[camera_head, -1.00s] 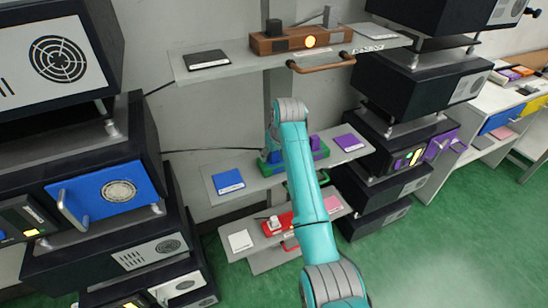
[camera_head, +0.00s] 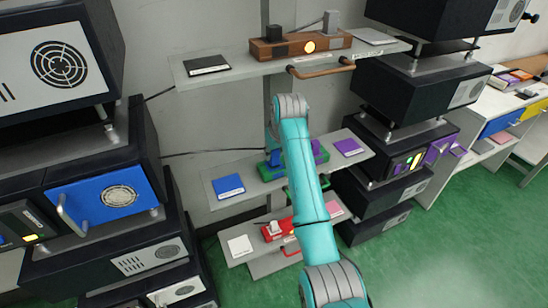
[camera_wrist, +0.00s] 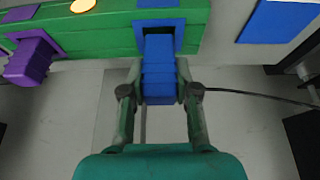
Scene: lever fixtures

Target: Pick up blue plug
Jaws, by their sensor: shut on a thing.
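The blue plug (camera_wrist: 158,72) is in the middle of the wrist view, between the two fingers of my gripper (camera_wrist: 158,88), which is shut on it. The plug's far end meets a blue-framed socket in the green fixture (camera_wrist: 100,38); I cannot tell how deep it sits. In the head view the green fixture (camera_head: 270,174) is on the middle shelf, and my arm partly covers it. A little of the blue plug (camera_head: 274,157) shows left of my arm. The gripper itself is hidden there.
A purple plug (camera_wrist: 30,60) sticks out of the same fixture. A blue card (camera_head: 228,186) and a purple card (camera_head: 348,147) lie on the shelf. A brown fixture (camera_head: 300,47) is above, a red one (camera_head: 277,229) below. Dark cabinets stand on both sides.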

